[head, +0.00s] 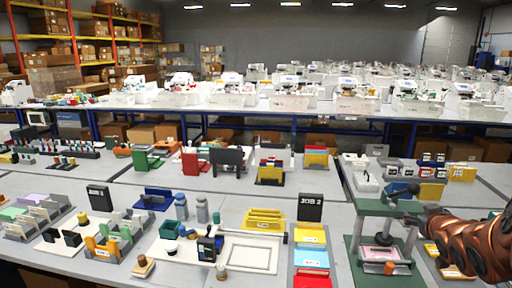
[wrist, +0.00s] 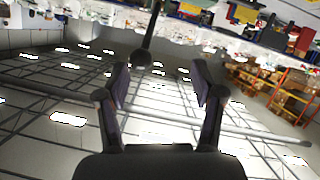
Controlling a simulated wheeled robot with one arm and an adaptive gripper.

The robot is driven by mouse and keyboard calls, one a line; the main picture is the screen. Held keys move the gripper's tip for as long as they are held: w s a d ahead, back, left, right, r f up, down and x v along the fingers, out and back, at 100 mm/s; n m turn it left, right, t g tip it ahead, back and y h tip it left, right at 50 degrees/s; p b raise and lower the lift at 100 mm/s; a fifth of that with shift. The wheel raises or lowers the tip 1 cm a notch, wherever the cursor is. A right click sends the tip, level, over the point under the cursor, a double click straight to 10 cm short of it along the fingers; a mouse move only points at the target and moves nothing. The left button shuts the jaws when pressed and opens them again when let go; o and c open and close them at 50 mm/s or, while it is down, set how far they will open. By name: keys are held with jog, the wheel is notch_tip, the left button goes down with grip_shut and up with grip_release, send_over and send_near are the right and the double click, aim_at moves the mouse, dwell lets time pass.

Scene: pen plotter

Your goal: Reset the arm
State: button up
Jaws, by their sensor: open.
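My gripper (wrist: 160,78) shows in the wrist view with its two dark fingers spread apart and nothing between them. Its view is upside down, with the ceiling filling the lower part. A dark lever with a ball knob (wrist: 141,57) appears beyond the fingers; I cannot tell its distance. In the head view my copper-brown arm reaches in from the right edge, beside a green press-like stand (head: 358,245). The gripper end there is small and hard to make out. A small black device (head: 208,247) stands on a white board (head: 250,258) with a drawn rectangle.
Coloured trays (head: 312,257) and a black "JOB 2" sign (head: 310,207) stand left of the green stand. Yellow bins (head: 264,220), grey bottles (head: 182,207) and card holders (head: 112,238) crowd the bench. Further benches lie behind. The space above the bench is mostly clear.

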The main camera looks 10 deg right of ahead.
jog(key=s+a+f+g+y, duration=0.1)
jog(key=s+a+f+g, duration=0.2)
jog(key=s+a, duration=0.8)
jog(key=s+a+f+g+y, duration=0.2)
jog(key=s+a+g, duration=0.5)
jog(key=s+a, duration=0.4)
jog(key=s+a+f+g+y, duration=0.1)
jog(key=s+a+f+g, duration=0.3)
jog(key=s+a, duration=0.8)
jog(key=shift+s+n+g+y, duration=0.3)
jog(key=shift+s+g+y, duration=0.1)
jog(key=shift+g, duration=0.1)
jog(key=shift+c, duration=0.2)
